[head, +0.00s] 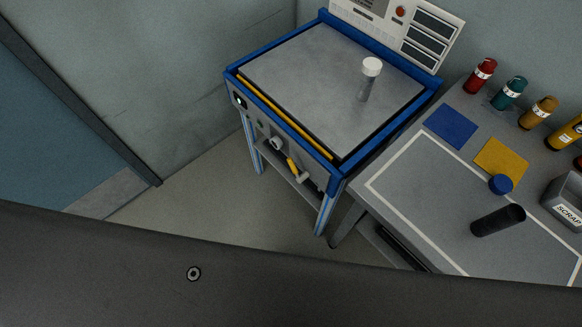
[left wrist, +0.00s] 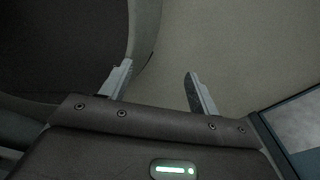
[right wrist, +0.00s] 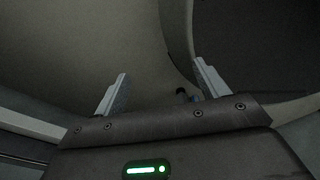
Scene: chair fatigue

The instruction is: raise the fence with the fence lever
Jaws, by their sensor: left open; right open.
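The test machine (head: 335,85) stands at the upper middle of the head view, with a blue frame and a grey top plate. A yellow bar, which looks like the fence (head: 285,117), lies low along its front edge. A lever with a yellow stem and pale grip, likely the fence lever (head: 293,168), hangs on the front panel below it. My left gripper (left wrist: 158,72) is open and empty in the left wrist view, over bare floor. My right gripper (right wrist: 161,70) is open and empty in the right wrist view. Neither gripper shows in the head view, and both are away from the lever.
A white-capped post (head: 370,78) stands on the plate. A grey side table (head: 400,185) at right holds a dark cylinder (head: 498,220), a blue cap (head: 501,184), coloured bottles and a scrap bin (head: 566,204). The floor (head: 215,185) before the machine is clear.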

